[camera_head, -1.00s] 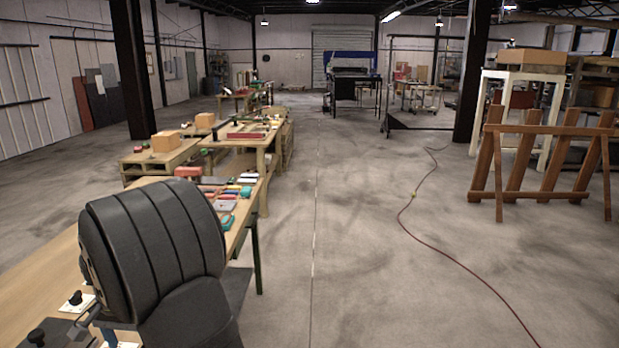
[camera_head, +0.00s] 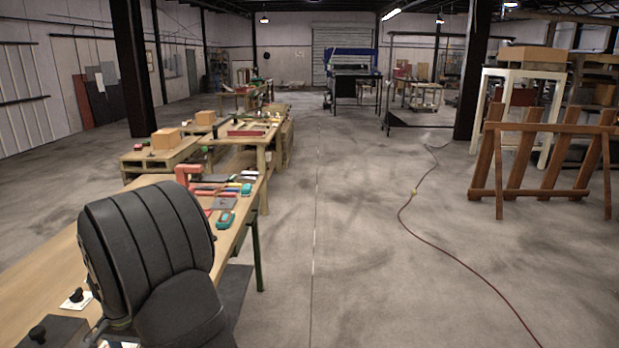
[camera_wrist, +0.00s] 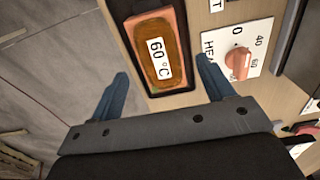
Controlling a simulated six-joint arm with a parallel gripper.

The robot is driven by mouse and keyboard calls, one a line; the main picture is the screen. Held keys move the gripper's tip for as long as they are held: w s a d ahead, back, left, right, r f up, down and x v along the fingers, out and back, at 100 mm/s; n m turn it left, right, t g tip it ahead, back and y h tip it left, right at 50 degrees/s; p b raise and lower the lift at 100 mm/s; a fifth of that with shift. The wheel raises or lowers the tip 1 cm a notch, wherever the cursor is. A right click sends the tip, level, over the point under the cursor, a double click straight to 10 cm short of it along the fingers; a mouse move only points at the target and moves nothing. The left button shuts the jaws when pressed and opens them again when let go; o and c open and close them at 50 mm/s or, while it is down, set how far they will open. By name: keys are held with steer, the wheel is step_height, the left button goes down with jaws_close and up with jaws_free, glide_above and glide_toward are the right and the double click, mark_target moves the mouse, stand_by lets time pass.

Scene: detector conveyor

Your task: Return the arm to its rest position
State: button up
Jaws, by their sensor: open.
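My gripper (camera_wrist: 160,88) shows in the wrist view with its two blue fingers spread wide and nothing between them. Beyond the fingers, a brown block with a "60 °C" label (camera_wrist: 158,58) sits in a dark-edged orange tray on the wooden bench. In the head view my dark ribbed arm cover stands at the lower left, and the gripper is hidden there.
A dial plate with an orange knob (camera_wrist: 238,62) lies right of the tray. In the head view, the long bench (camera_head: 45,262) holds several tools, including a teal meter (camera_head: 225,220). A red cable (camera_head: 440,248) crosses the open floor at right.

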steer(key=w+d+r, duration=0.4)
steer(key=d+r, duration=0.3)
steer(key=d, duration=0.4)
steer(key=s+a+r, duration=0.1)
steer(key=s+a, duration=0.3)
steer(key=a, duration=0.7)
steer(key=s+a, duration=0.5)
steer(key=a, duration=0.5)
steer(key=s+a, duration=1.4)
steer(key=shift+s+f, duration=0.1)
steer(key=shift+f, duration=2.05)
steer(key=shift+r, duration=0.15)
